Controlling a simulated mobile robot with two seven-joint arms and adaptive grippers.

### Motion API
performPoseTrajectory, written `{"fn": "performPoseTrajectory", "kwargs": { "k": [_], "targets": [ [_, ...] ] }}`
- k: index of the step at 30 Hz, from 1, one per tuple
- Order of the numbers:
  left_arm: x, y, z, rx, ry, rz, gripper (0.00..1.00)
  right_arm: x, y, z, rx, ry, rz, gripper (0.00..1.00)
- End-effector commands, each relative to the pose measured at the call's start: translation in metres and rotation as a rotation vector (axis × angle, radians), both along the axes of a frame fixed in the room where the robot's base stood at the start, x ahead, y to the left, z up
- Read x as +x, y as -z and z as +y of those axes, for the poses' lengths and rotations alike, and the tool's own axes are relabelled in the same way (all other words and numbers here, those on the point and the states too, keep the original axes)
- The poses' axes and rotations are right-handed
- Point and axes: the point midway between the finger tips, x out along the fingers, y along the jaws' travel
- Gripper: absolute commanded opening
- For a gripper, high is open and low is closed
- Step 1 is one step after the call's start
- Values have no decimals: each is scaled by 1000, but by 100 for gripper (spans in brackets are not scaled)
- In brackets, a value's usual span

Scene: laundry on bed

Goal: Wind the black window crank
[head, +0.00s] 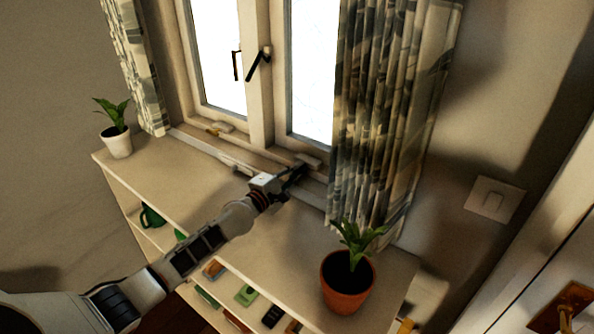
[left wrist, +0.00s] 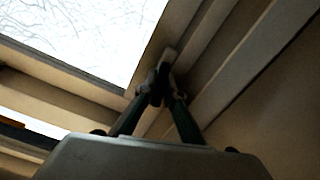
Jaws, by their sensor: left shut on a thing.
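My left gripper (head: 296,174) reaches across the shelf top to the lower window frame, at the base of the right window pane. In the left wrist view its two fingers (left wrist: 161,92) come together on a small dark piece, the black window crank (left wrist: 160,80), close to the corner of the pane. The fingers hide most of the crank, and its exact angle cannot be told. A pale housing (head: 308,161) sits on the sill beside the fingertips. My right gripper is not in view.
A potted plant in a terracotta pot (head: 347,284) stands on the shelf (head: 262,238) right of my arm. A white pot (head: 117,143) stands at the far left. A patterned curtain (head: 385,110) hangs close to the right of the gripper. Black handles (head: 258,64) are higher on the window.

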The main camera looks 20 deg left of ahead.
Motion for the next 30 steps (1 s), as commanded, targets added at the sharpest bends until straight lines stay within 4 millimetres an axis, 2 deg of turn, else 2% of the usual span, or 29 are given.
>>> {"fn": "performPoseTrajectory", "kwargs": {
  "k": [11,12,13,14,25,30],
  "targets": [
    [0,0,0,3,0,-1,0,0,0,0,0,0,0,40],
    [0,0,0,3,0,-1,17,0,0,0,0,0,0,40],
    [0,0,0,3,0,-1,24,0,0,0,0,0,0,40],
    [0,0,0,3,0,-1,26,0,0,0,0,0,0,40],
    [-1,0,0,1,0,0,26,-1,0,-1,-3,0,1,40],
    [-14,1,2,-4,3,1,26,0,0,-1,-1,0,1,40]
  ]
}}
